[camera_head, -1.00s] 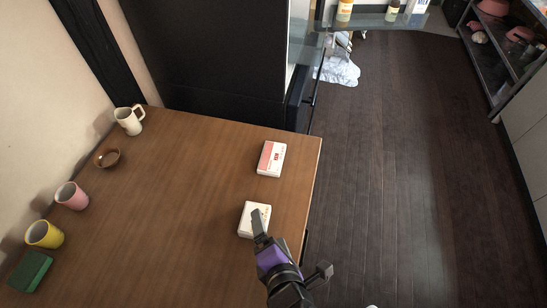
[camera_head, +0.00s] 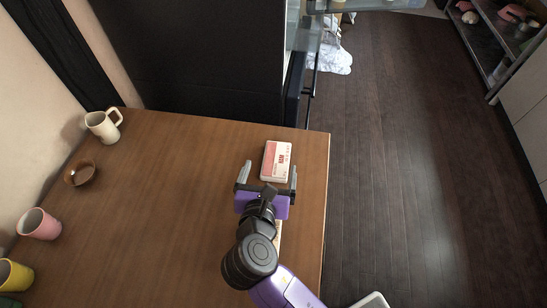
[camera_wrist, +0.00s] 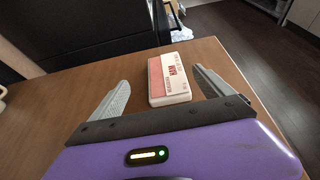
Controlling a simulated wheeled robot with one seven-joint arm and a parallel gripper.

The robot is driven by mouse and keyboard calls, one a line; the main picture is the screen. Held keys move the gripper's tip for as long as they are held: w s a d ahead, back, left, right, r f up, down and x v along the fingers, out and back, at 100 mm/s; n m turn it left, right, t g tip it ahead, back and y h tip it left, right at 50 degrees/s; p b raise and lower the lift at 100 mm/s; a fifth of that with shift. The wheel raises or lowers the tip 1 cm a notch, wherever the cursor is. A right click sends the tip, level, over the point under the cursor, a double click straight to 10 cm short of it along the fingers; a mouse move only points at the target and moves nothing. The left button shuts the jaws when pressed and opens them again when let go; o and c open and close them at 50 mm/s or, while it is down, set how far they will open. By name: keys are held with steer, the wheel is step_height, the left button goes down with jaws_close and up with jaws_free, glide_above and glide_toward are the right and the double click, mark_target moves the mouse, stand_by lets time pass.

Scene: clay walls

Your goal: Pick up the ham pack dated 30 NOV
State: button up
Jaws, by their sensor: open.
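A pink and white ham pack (camera_head: 276,162) lies flat on the wooden table near its right edge. In the wrist view the ham pack (camera_wrist: 170,80) shows the word HAM; its date is too small to read. My gripper (camera_head: 269,172) is open and empty, just in front of this pack, with its fingers spread toward the pack's near end. In the wrist view my gripper (camera_wrist: 160,90) has one finger on each side of the near part of the view, with the pack between and beyond them. A second pack (camera_head: 279,232) is mostly hidden under my arm.
The table (camera_head: 170,190) is bare in the middle. A white mug (camera_head: 103,126), a brown bowl (camera_head: 80,173), a pink cup (camera_head: 39,224) and a yellow cup (camera_head: 14,275) stand along the left side. A black cabinet (camera_head: 195,60) rises behind the table.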

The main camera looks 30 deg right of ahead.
mark_target(277, 153)
steer(key=x, duration=0.4)
steer(key=b+x, duration=0.1)
steer(key=x, duration=0.1)
steer(key=shift+s+d+f, duration=0.2)
steer(key=shift+s+d, duration=0.05)
steer(key=shift+d, duration=0.15)
steer(key=shift+w+d+f, duration=0.25)
steer(key=shift+w, duration=0.2)
steer(key=shift+c, duration=0.4)
steer(key=c, duration=1.4)
steer(key=shift+r, duration=0.1)
